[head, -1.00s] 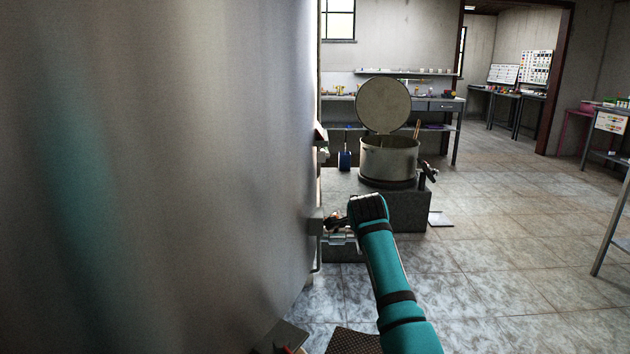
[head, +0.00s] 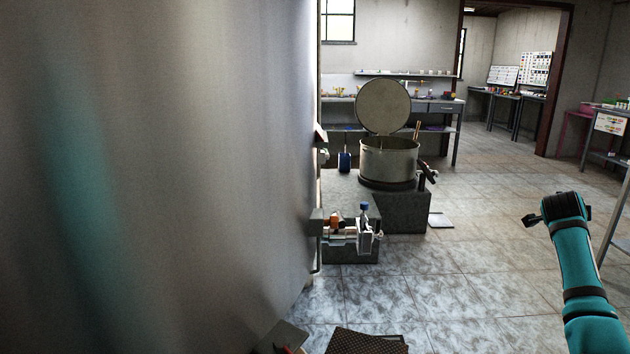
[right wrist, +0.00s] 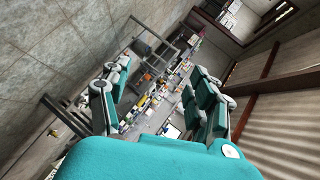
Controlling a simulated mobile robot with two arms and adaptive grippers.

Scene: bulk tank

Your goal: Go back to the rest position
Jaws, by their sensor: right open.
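My right arm comes in at the lower right of the head view, and its gripper (head: 533,219) is in the air over the tiled floor, well to the right of the tank. In the right wrist view the two fingers of this gripper (right wrist: 158,98) stand wide apart with nothing between them. The large metal tank (head: 170,180) fills the left half of the head view. My left gripper is not in view.
A lidded pot (head: 388,160), its lid raised, stands on a dark block (head: 405,213) beyond the fitting. A workbench (head: 437,105) lines the back wall. A grey table frame (head: 612,215) is at the right edge, near my right arm. Tiled floor (head: 465,285) is open between.

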